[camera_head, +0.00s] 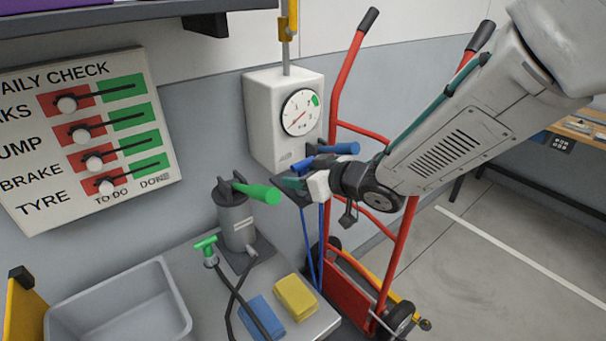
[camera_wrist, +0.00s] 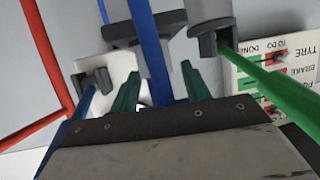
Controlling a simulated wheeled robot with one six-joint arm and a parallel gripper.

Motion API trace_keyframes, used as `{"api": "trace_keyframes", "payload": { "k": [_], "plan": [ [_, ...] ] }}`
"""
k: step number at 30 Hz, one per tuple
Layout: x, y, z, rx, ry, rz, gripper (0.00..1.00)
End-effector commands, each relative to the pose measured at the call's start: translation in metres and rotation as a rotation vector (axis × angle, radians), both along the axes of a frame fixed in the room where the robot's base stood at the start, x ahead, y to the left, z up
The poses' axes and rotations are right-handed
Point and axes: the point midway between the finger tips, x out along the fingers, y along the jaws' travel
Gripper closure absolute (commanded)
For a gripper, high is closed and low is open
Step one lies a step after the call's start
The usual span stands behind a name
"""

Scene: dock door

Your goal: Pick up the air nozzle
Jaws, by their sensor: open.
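The white gauge box (camera_head: 272,112) is on the wall, with blue hose (camera_head: 320,240) hanging below it. A blue bar-like piece (camera_head: 303,165), which looks like the air nozzle, is at the box's lower front, just beyond my gripper (camera_head: 294,184). In the wrist view my gripper (camera_wrist: 160,78) is open, its teal fingers apart. A long blue piece (camera_wrist: 149,45) runs between them; I cannot tell whether it is nozzle or hose, or whether the fingers touch it. A second blue handle (camera_head: 342,148) sticks out right of the box. My wrist partly hides the box's underside.
A grey pump (camera_head: 237,222) with a green lever (camera_head: 258,192) stands left of my gripper. A green T-handle (camera_head: 206,244) on a black hose, blue and yellow blocks and a grey bin (camera_head: 120,275) are below. A red hand truck (camera_head: 345,75) stands close behind my arm.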

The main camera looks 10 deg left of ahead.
Motion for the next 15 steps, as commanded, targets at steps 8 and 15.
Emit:
{"api": "trace_keyframes", "payload": {
  "k": [8, 15],
  "plan": [
    [0.0081, 0.0125, -0.0061, 0.000, 0.000, -0.001, 0.53],
    [0.0080, 0.0121, -0.0060, 0.000, 0.000, -0.001, 0.86]
  ]
}}
